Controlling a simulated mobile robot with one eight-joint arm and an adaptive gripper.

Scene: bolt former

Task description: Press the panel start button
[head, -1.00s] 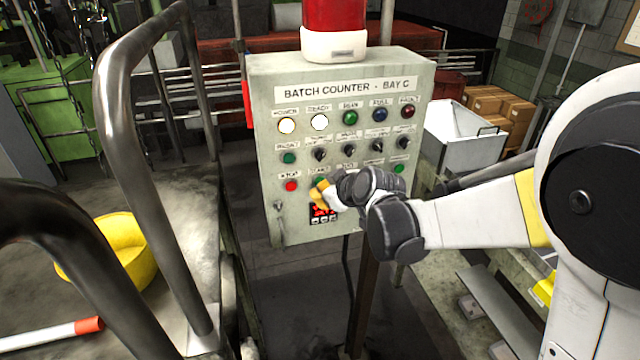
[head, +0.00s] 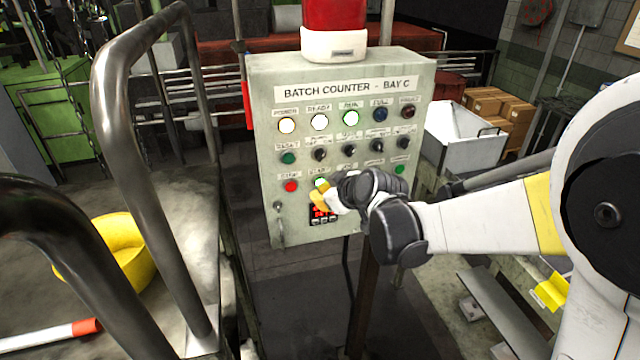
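The grey panel (head: 263,90) labelled "BATCH COUNTER - BAY C" stands upright in the middle of the head view. Its top-row POWER lamp (head: 287,126), READY lamp (head: 319,122) and RUN lamp (head: 351,118) are lit. The start button (head: 320,183) shows bright in the third row, right of the red stop button (head: 291,186); its lower part is hidden behind my gripper (head: 322,197). The yellow fingertips are at or just in front of that button. I cannot tell whether they touch it, nor whether the fingers are open or shut.
A small display (head: 322,212) sits below the start button, partly covered by my gripper. A bent metal handrail (head: 118,130) rises at left, near a yellow bowl-like thing (head: 122,255). A white bin (head: 462,140) stands behind the panel at right.

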